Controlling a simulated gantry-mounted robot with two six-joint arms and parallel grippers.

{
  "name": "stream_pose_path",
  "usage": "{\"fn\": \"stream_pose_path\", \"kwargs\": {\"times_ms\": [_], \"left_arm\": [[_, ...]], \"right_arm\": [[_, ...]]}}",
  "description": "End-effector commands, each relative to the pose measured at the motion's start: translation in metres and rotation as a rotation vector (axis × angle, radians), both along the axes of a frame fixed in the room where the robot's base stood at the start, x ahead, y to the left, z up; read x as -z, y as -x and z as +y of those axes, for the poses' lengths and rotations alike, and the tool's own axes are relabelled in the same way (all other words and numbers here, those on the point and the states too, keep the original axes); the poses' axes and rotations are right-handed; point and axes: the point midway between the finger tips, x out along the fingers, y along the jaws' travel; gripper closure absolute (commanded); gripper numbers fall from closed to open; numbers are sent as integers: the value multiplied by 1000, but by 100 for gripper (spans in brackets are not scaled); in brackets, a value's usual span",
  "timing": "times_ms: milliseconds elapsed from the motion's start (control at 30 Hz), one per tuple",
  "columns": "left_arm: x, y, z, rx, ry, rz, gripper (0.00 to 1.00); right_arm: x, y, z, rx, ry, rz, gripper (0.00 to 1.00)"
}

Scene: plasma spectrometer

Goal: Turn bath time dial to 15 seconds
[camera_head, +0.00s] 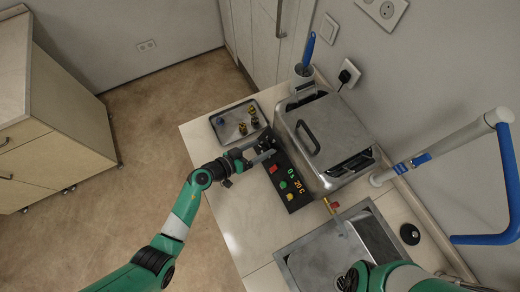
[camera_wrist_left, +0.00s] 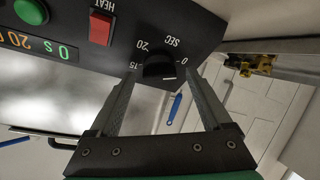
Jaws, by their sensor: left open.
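The bath time dial (camera_wrist_left: 160,68) is a dark knob on the black control panel (camera_wrist_left: 75,75), with marks 0, 15 and 20 and the word SEC around it. In the head view, my left gripper (camera_head: 262,153) is at the upper end of the panel (camera_head: 283,178) and hides the dial. My right arm shows at the bottom right; its gripper is out of sight.
A metal bath with a lid (camera_head: 325,135) stands behind the panel. A tray (camera_head: 226,121) with small brass fittings lies near the gripper. A sink (camera_head: 325,262), a brass tap and a blue-handled pipe (camera_head: 490,238) are to the right. The front counter is clear.

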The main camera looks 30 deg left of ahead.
Motion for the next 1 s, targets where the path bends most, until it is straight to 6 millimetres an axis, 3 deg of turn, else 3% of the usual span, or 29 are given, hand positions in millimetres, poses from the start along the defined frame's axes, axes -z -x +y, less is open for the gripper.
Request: {"fn": "stream_pose_path", "kwargs": {"times_ms": [267, 733, 1000], "left_arm": [[1, -3, -2, 0, 1, 0, 18], [1, -3, -2, 0, 0, 0, 98], [0, -3, -1, 10, -11, -8, 100]], "right_arm": [[1, 0, 0, 0, 0, 0, 50], [1, 0, 0, 0, 0, 0, 50], [0, 0, 0, 0, 0, 0, 50]]}}
